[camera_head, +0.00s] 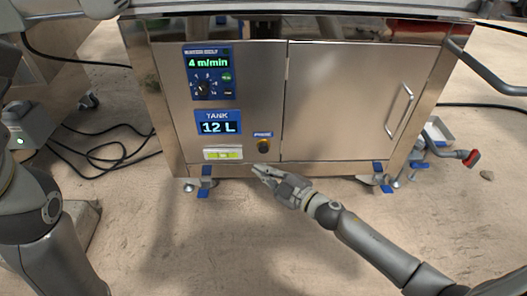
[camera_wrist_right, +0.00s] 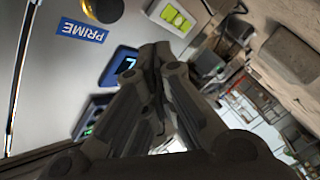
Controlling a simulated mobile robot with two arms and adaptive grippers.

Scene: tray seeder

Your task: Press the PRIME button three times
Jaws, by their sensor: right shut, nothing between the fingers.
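The PRIME button (camera_head: 263,145) is a dark round knob with a yellowish rim on the lower front of the steel cabinet, under a small blue PRIME label (camera_head: 263,134). In the right wrist view the button (camera_wrist_right: 104,8) is cut by the top edge, and the blue PRIME label (camera_wrist_right: 82,31) shows upside down. My right gripper (camera_head: 259,170) is shut and empty, just below the button in the head view. Its fingers (camera_wrist_right: 150,58) show in the wrist view, apart from the button. Part of my left arm shows at the left; its gripper is out of view.
The steel cabinet (camera_head: 350,100) has a TANK display (camera_head: 218,122) reading 12 L and a speed panel (camera_head: 209,72) reading 4 m/min. A yellow-green indicator (camera_head: 223,154) is left of the button. A red-handled valve (camera_head: 471,158) stands at the right. Black cables (camera_head: 100,150) lie at left.

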